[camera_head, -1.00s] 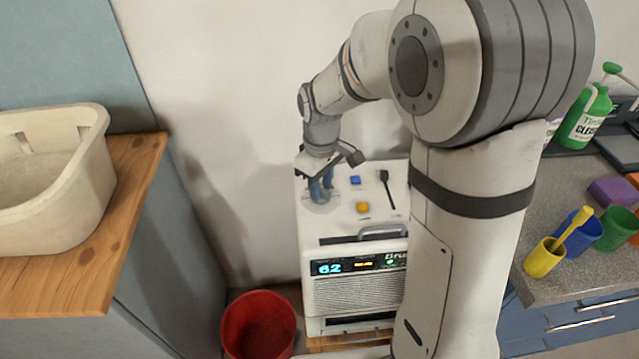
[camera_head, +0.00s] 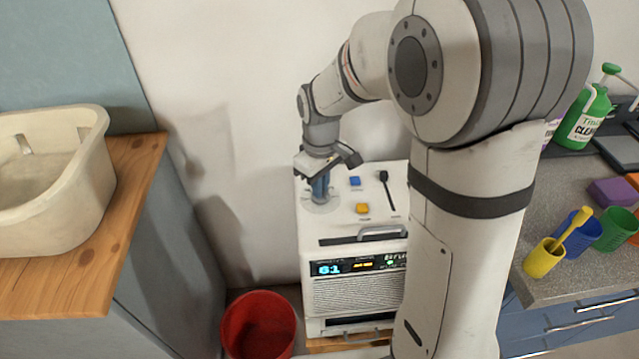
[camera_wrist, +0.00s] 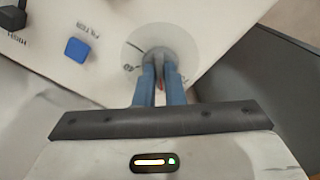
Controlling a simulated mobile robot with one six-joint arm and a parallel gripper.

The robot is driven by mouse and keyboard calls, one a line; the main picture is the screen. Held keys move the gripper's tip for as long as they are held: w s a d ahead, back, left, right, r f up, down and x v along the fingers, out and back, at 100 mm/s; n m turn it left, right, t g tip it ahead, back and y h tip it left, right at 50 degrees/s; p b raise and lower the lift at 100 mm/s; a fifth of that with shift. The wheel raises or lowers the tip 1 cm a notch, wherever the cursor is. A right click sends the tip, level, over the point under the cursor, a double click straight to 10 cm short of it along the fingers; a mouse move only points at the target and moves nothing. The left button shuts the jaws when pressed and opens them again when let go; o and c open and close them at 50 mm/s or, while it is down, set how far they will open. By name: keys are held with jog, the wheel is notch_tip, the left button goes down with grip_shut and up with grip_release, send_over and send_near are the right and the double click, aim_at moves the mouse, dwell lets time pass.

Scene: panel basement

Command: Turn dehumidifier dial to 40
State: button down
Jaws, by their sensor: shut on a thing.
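A blue button (camera_head: 355,181), a yellow button (camera_head: 362,208) and a black slider (camera_head: 387,188) share the top panel. A red bucket (camera_head: 259,325) stands at the front left. A wooden-topped cabinet (camera_head: 130,190) is at left, a grey counter (camera_head: 560,250) at right.

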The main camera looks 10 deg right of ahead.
jog(key=m, duration=0.3)
jog(key=shift+m+p, duration=0.35)
jog(key=shift+m, duration=0.05)
jog(key=m, duration=0.4)
jog(key=shift+m+p, duration=0.3)
jog(key=m, duration=0.4)
jog(key=shift+m+p, duration=0.4)
jog(key=shift+m, duration=2)
jog(key=c, duration=1.5)
grip_release()
